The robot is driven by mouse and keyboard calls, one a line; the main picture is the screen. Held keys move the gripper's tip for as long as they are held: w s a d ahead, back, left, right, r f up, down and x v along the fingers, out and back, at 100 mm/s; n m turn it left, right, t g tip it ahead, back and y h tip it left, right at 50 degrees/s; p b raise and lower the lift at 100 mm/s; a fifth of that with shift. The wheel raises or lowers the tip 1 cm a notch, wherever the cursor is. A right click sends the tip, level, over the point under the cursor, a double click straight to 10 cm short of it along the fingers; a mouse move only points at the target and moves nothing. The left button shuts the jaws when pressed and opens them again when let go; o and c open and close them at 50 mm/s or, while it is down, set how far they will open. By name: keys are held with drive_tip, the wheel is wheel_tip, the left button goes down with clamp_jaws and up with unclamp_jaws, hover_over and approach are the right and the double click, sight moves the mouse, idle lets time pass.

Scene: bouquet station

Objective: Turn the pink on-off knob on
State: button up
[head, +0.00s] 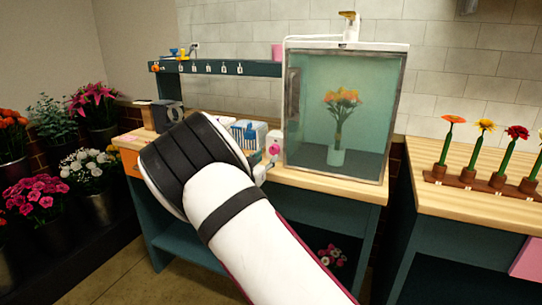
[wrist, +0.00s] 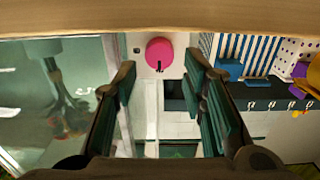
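The pink knob (head: 275,149) is a small round pink disc on the front of a white box (head: 271,142), left of the glass case. In the wrist view the pink knob (wrist: 159,53) faces the camera, with a small dark mark at its lower edge. My gripper (wrist: 160,72) is open, its two dark green-padded fingers spread to either side of the knob's line. Nothing is between the fingers, and I cannot tell how far they are from the knob. In the head view my arm hides most of the gripper.
The glass case (head: 337,115) with an orange bouquet in a vase stands right of the knob. A blue-and-white striped box (head: 248,135) is to its left. A shelf (head: 215,67) with hooks runs behind. The wooden bench edge (wrist: 160,18) crosses the wrist view's top.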

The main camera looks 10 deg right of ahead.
sight(273, 152)
drive_tip(key=shift+x, duration=2.55)
drive_tip(key=shift+b, duration=0.3)
drive_tip(key=c, duration=0.9)
